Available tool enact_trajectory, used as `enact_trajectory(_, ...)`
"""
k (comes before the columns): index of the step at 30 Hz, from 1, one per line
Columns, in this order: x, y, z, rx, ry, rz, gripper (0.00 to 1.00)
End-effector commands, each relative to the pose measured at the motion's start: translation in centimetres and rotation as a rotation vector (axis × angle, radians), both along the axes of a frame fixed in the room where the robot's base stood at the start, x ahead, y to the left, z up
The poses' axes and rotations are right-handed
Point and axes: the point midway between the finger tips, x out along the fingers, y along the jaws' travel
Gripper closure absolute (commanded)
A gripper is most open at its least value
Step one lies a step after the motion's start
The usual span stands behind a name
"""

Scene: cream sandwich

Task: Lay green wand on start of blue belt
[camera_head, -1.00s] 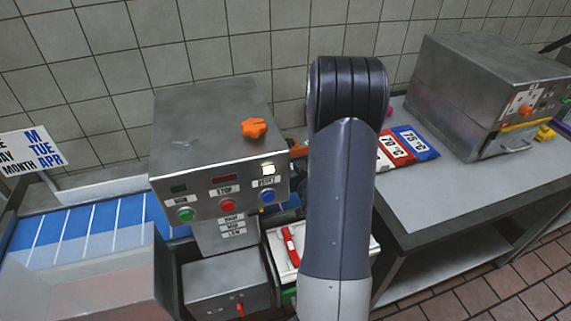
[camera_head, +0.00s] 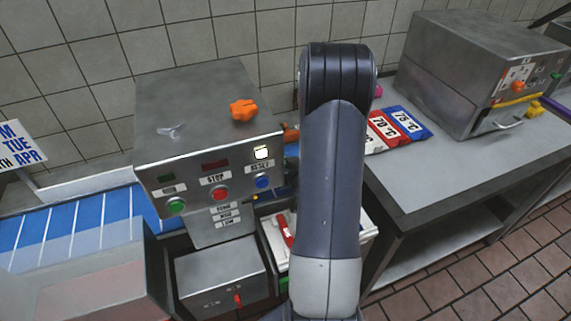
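The blue belt (camera_head: 62,232) with white cross lines runs along the left, partly hidden by a metal box at the front and a control box on its right. I cannot make out a green wand for sure. A small green piece (camera_head: 284,284) shows low beside my arm, too little of it to identify. My arm stands upright in the middle, and my gripper is not visible; the arm may hide it. Which end of the belt is its start cannot be told.
A metal control box (camera_head: 205,130) with buttons and an orange knob (camera_head: 243,110) stands beside the belt. A white bin (camera_head: 273,240) holds a red item (camera_head: 286,229). Right of my arm, a grey table (camera_head: 430,180) carries bags (camera_head: 407,123) and a metal machine (camera_head: 470,70).

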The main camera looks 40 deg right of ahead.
Motion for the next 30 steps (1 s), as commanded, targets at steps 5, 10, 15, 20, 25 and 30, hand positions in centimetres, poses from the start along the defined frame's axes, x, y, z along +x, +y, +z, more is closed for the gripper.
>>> enact_trajectory(5,0.0,0.0,-0.5,0.000,0.000,0.000,1.00)
enact_trajectory(10,0.0,0.0,-0.4,0.000,0.000,0.000,0.80)
enact_trajectory(15,0.0,0.0,-0.4,0.000,0.000,0.000,0.66)
enact_trajectory(20,0.0,0.0,-0.4,0.000,0.000,0.000,0.63)
enact_trajectory(25,0.0,0.0,-0.2,0.000,0.000,0.000,0.63)
enact_trajectory(30,0.0,0.0,0.9,0.000,0.000,0.000,0.63)
